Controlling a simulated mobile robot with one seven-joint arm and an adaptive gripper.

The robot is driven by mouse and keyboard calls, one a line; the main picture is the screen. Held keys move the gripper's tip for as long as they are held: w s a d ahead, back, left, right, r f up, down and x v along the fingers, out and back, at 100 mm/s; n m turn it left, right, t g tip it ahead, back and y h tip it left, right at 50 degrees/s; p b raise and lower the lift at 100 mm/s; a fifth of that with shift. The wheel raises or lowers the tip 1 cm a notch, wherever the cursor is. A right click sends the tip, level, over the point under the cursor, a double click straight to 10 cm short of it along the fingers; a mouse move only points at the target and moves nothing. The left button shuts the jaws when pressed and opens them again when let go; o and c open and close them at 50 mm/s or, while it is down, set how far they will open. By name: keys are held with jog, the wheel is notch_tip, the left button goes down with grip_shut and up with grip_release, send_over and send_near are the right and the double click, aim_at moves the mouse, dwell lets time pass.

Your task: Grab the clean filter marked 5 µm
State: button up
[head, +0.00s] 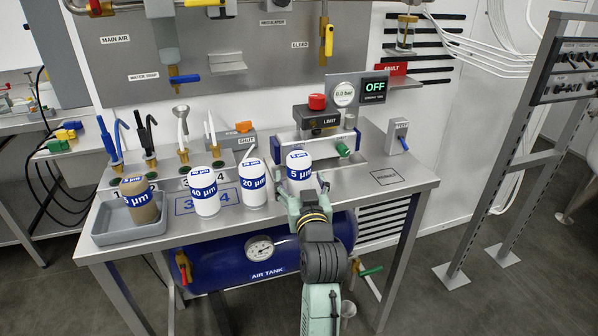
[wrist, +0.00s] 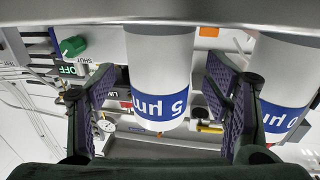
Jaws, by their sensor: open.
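The clean white filter marked 5 µm (head: 299,162) stands upright on the metal bench, rightmost in the row of white filters. My gripper (head: 302,182) reaches in from the front with its fingers open, one on each side of this filter. In the wrist view, the filter (wrist: 160,65) appears upside down between the two open fingers of my gripper (wrist: 160,102). The fingers hide part of the filter's lower body in the head view.
White filters marked 20 µm (head: 252,184) and 40 µm (head: 205,192) stand to the left. A brownish filter (head: 139,202) sits in a grey tray (head: 118,237). A box marked LIMIT (head: 324,122) stands behind. The bench's right side, around a marked rectangle (head: 386,176), is clear.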

jog(key=shift+w+a, duration=0.2)
jog(key=shift+w, duration=0.95)
jog(key=c, duration=1.4)
